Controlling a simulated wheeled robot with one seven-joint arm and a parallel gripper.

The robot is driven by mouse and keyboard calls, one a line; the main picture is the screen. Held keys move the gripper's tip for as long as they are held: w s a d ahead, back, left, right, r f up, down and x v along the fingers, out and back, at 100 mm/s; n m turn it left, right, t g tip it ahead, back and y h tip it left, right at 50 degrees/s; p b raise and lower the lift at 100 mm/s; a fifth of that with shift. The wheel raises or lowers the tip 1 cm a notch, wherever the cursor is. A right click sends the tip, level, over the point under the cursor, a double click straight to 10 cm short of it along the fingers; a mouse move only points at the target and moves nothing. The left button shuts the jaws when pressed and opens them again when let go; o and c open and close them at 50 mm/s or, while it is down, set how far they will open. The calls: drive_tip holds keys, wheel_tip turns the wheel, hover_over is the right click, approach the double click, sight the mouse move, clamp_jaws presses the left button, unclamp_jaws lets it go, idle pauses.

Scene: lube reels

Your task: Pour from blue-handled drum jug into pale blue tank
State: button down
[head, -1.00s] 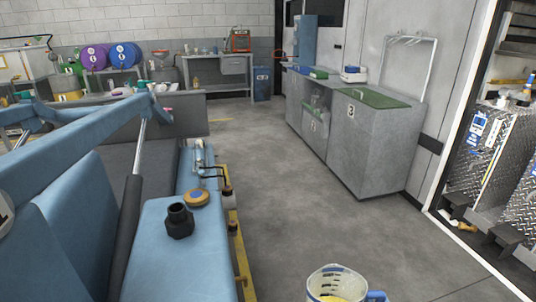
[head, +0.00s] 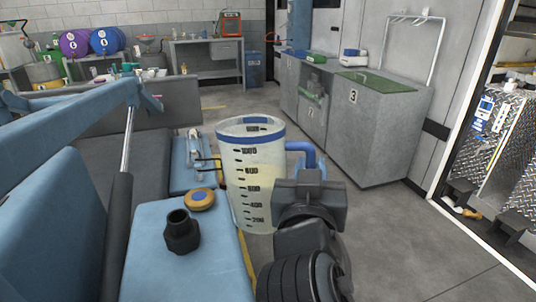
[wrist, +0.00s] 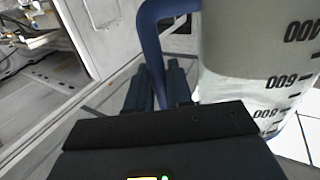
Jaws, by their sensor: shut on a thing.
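The jug (head: 252,180) is translucent with a blue rim band, dark graduation marks and yellowish contents. It stands nearly upright in the air, right of the pale blue tank (head: 150,245). My gripper (head: 305,172) is shut on its blue handle (head: 303,148); the hold also shows in the wrist view, with my fingers (wrist: 158,88) at the handle and the jug wall (wrist: 255,60) beside them. A black filler neck (head: 181,232) stands on the tank top, left of the jug and apart from it. A tan and blue round cap (head: 200,199) lies just behind the neck.
A blue frame bar (head: 70,127) runs above the tank at left. Grey cabinets (head: 375,130) with a green top stand at right. Grey floor lies open between.

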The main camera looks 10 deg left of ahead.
sight(275, 149)
drive_tip(key=s+a+r, duration=0.1)
drive_tip(key=a+r, duration=0.1)
drive_tip(key=s+a+r, duration=0.3)
drive_tip(key=a+r, duration=0.1)
drive_tip(key=shift+s+b, duration=0.2)
drive_tip(key=shift+b, duration=0.2)
drive_tip(key=shift+d+f+n+p, duration=0.25)
drive_tip(key=shift+f+n+p, duration=0.1)
drive_tip(key=shift+f+n, duration=0.75)
drive_tip(key=shift+r, duration=0.15)
drive_tip(key=shift+d+r+n+p, duration=0.1)
drive_tip(key=shift+r+n+p, duration=0.25)
drive_tip(key=shift+p, duration=0.35)
drive_tip(key=shift+f+n, duration=0.15)
drive_tip(key=shift+n, duration=0.2)
idle(0.5)
